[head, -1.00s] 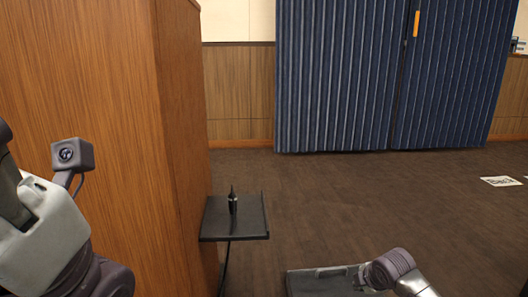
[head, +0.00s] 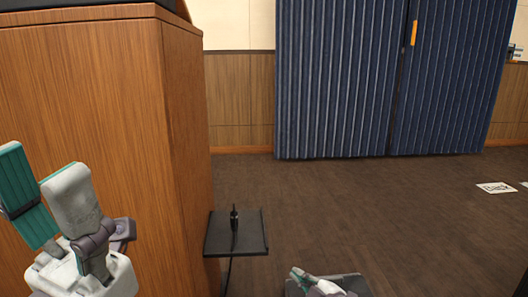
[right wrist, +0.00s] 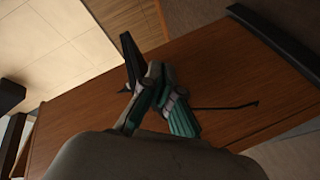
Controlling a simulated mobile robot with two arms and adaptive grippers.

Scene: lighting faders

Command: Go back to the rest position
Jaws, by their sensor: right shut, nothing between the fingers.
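My left gripper (head: 40,175) stands large at the left of the head view, in front of the wooden podium (head: 90,110). Its teal-padded fingers point up and are apart, with nothing visible between them. My right gripper (head: 299,273) is low at the bottom of the head view, right of the podium and partly cut off by the frame edge. In the right wrist view its teal fingers (right wrist: 160,95) are shut and empty, with the podium's wooden side (right wrist: 90,120) behind them. The podium's black top (head: 95,6) is only partly in view; no faders can be seen.
A black shelf (head: 216,238) juts from the podium's right side, with a small dark upright object (head: 234,215) on it and a cable hanging below. Open dark floor (head: 420,220) lies to the right, with a white sign (head: 496,188).

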